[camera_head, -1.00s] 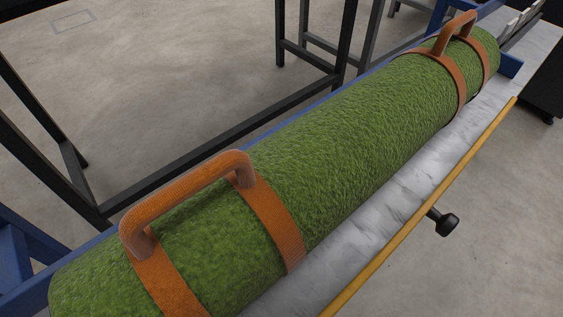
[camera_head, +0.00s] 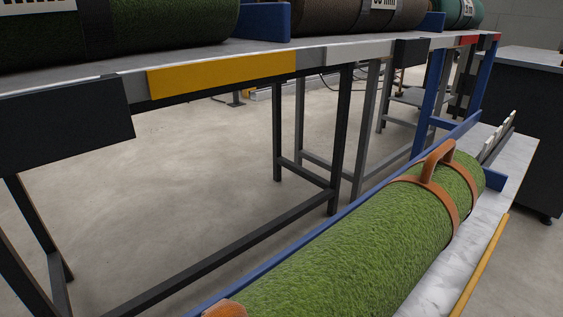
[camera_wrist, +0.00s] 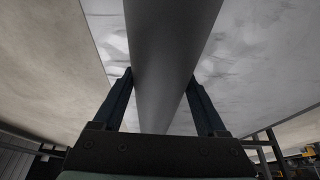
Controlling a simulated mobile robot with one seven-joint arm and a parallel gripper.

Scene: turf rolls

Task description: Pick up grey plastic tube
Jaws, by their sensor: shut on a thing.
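The grey plastic tube (camera_wrist: 168,60) shows in the wrist view, running from the top edge down between the two fingers of my gripper (camera_wrist: 164,102). My gripper is shut on the tube, with one dark finger on each side of it. Beyond the tube is a white marbled surface (camera_wrist: 245,55). I cannot tell how far the tube is from that surface. Neither the tube nor my gripper shows in the head view.
A green turf roll (camera_head: 370,240) with orange straps and handles lies on a marbled shelf (camera_head: 440,260) at lower right. Above, a rack shelf with yellow (camera_head: 222,74) and black front plates bears several rolls. Dark rack legs (camera_head: 340,140) stand on the open concrete floor (camera_head: 190,190).

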